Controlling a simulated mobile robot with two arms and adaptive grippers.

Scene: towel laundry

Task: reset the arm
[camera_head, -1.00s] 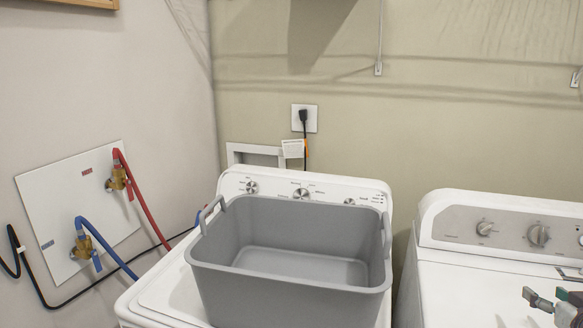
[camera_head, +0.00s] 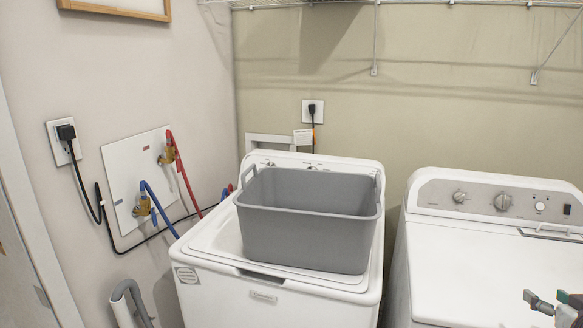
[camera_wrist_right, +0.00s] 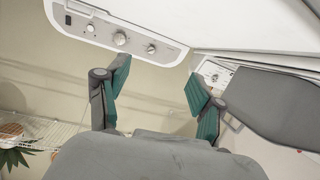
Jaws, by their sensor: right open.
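My right gripper (camera_head: 553,304) shows at the lower right edge of the head view, in front of the right-hand machine. In the right wrist view its two green-padded fingers (camera_wrist_right: 158,95) stand apart with nothing between them. My left gripper is not in view. No towel shows in either view.
A grey tub (camera_head: 308,222) stands on the closed top of the left white washer (camera_head: 215,240). A second white machine (camera_head: 470,260) stands to its right, across a narrow gap. Red and blue hoses (camera_head: 160,205) run from the left wall. A wire shelf (camera_head: 420,4) is above.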

